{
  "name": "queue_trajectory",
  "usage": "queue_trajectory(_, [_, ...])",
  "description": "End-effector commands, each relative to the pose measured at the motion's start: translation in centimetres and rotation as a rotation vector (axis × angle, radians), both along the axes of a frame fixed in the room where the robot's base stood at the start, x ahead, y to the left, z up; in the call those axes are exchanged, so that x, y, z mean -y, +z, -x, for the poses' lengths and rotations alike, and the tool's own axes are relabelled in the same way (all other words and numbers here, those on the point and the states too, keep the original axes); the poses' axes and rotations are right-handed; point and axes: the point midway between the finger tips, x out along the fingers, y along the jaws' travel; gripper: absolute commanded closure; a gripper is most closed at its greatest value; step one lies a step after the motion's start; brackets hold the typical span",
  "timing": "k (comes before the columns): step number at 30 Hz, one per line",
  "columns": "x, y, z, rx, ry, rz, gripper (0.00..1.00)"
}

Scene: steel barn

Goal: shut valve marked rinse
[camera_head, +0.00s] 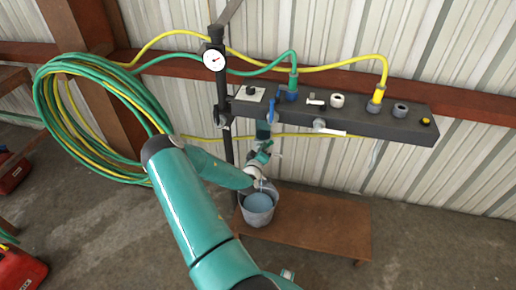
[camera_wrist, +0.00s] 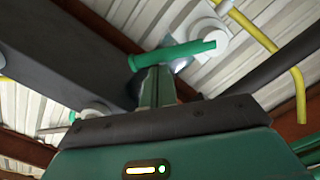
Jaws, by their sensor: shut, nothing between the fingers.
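A dark valve manifold (camera_head: 345,120) runs along the wall in the head view, with blue and white levers and round fittings. A blue lever (camera_head: 271,108) stands at its left part, just above my gripper (camera_head: 263,130). A white lever (camera_head: 328,131) sticks out from its front. No rinse marking is readable. In the wrist view, my gripper (camera_wrist: 156,85) is shut and empty, pointing up beside the manifold's dark body (camera_wrist: 70,60). A green bar (camera_wrist: 172,55), seemingly a lever, lies across its fingertips beside a white round fitting (camera_wrist: 208,40). Contact cannot be told.
A pressure gauge (camera_head: 214,60) sits on the dark upright at left. Coiled green and yellow hoses (camera_head: 75,115) hang on the left, and a yellow hose (camera_head: 345,66) arches over the manifold. A bucket (camera_head: 258,208) stands on a low wooden bench (camera_head: 325,225) below. Open floor lies right.

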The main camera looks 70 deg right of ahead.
Motion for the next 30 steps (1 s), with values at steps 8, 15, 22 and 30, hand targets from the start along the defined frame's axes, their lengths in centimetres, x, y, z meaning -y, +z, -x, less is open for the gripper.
queue_trajectory(8, [0.3, -0.8, 1.8, 0.261, -0.002, -0.040, 1.00])
queue_trajectory(15, [0.4, -1.9, 3.0, 0.487, -0.003, -0.077, 1.00])
queue_trajectory(22, [0.4, -3.0, 3.9, 0.690, -0.002, -0.108, 1.00])
queue_trajectory(30, [0.5, -4.1, 4.2, 0.830, 0.000, -0.130, 1.00])
